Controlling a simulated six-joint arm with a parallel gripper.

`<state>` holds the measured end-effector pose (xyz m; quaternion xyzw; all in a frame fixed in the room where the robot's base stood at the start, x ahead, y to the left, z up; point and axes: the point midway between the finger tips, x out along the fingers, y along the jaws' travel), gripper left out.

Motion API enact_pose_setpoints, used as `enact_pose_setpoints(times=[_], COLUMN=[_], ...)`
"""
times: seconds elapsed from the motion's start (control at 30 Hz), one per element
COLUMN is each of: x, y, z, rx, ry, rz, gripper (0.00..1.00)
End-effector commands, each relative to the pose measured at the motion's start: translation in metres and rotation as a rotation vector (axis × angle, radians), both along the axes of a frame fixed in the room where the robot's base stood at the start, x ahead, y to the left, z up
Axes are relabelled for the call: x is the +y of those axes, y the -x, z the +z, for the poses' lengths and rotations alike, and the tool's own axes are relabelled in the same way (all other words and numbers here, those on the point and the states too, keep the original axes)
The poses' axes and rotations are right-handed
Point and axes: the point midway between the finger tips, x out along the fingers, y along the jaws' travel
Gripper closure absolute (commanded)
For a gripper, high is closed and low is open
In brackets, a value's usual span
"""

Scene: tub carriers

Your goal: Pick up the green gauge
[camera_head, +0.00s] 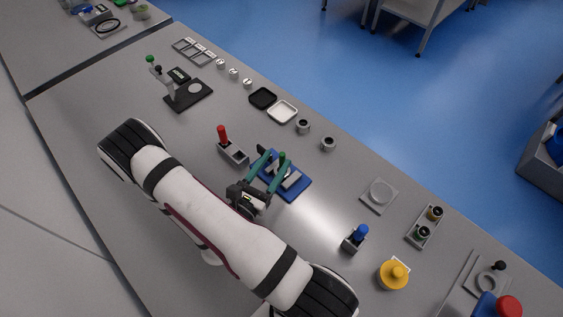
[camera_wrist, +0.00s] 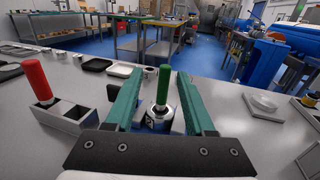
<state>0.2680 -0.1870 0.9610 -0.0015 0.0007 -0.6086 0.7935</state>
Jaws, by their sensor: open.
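The green gauge (camera_wrist: 164,88) stands upright in the wrist view, a green handle above a silver round collar. Its green top (camera_head: 282,157) also shows in the head view, over a blue holder (camera_head: 300,190) with grey blocks. My gripper (camera_wrist: 161,75) is open, with one teal finger on each side of the gauge and visible gaps between. In the head view my gripper (camera_head: 277,160) reaches over the blue holder. The lower part of the gauge and much of the holder are hidden behind the gripper.
A red-handled gauge (camera_head: 222,135) stands in a grey two-slot block (camera_head: 234,153) close to the left. A blue-handled piece (camera_head: 360,232) and a yellow knob (camera_head: 394,274) stand to the right. Black (camera_head: 263,97) and white (camera_head: 283,112) trays lie beyond.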

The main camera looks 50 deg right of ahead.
Motion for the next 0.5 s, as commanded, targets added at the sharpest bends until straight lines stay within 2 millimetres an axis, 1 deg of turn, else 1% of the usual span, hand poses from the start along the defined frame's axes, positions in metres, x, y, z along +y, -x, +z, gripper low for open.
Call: enact_pose_setpoints(times=[0.17, 0.3, 0.33, 0.4, 0.5], x=[-0.019, -0.048, -0.053, -0.060, -0.063], y=[-0.002, -0.004, -0.006, -0.008, -0.010], z=[0.000, -0.002, -0.002, -0.002, -0.002], rx=[-0.001, -0.004, -0.004, -0.003, -0.003], ry=[0.000, -0.002, -0.002, -0.001, -0.001], rz=[-0.003, -0.006, -0.005, -0.002, 0.001], gripper=[0.46, 0.46, 0.46, 0.46, 0.46])
